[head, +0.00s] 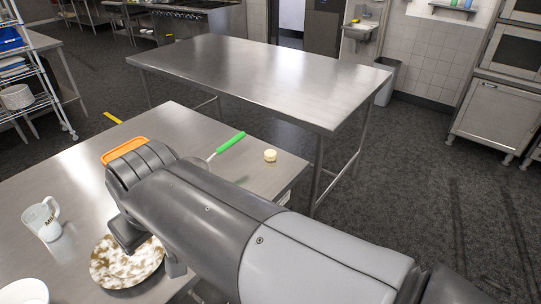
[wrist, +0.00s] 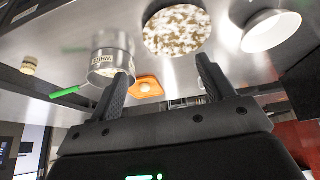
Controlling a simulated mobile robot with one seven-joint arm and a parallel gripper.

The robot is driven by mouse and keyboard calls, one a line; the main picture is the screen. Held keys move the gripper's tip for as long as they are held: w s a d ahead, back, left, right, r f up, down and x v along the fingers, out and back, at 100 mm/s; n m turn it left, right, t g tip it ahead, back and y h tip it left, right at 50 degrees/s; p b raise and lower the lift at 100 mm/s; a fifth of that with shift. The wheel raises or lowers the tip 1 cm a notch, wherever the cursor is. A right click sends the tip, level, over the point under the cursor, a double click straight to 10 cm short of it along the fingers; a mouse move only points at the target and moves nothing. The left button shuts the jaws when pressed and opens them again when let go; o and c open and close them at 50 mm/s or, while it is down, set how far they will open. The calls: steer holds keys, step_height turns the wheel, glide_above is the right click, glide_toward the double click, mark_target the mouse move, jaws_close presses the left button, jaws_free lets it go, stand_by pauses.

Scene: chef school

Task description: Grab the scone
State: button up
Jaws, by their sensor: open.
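A small round cream-coloured piece, which looks like the scone (head: 270,155), sits near the right end of the steel table (head: 85,160). In the wrist view a small pale round piece (wrist: 28,66), seemingly the same one, is at the far left. My gripper (wrist: 165,72) is open, with nothing between its fingers, and is well away from that piece. In the head view my arm covers the middle of the table, and the fingertips are hard to make out there.
A green-handled tool (head: 230,142) lies just left of the scone. A mottled plate (head: 105,268), a mug (head: 42,220), a bowl (head: 24,292) and an orange item (head: 125,149) are further left. A labelled container (wrist: 110,66) shows in the wrist view. Another steel table (head: 255,75) stands behind, bare.

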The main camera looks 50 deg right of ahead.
steer(key=w+d+r+g+h, duration=0.1)
steer(key=w+d+r, duration=0.1)
steer(key=w+d, duration=0.7)
steer(key=m+g, duration=0.1)
steer(key=m, duration=0.2)
glide_toward(271, 151)
steer(key=shift+y, duration=0.3)
steer(key=x, duration=0.2)
steer(key=d+x, duration=0.1)
steer(key=x, duration=0.2)
steer(key=shift+w+r, duration=0.15)
steer(key=shift+w, duration=0.05)
steer(key=x, duration=0.5)
steer(key=shift+s+a+f, duration=0.2)
steer(key=shift+f, duration=0.05)
steer(key=c, duration=1.1)
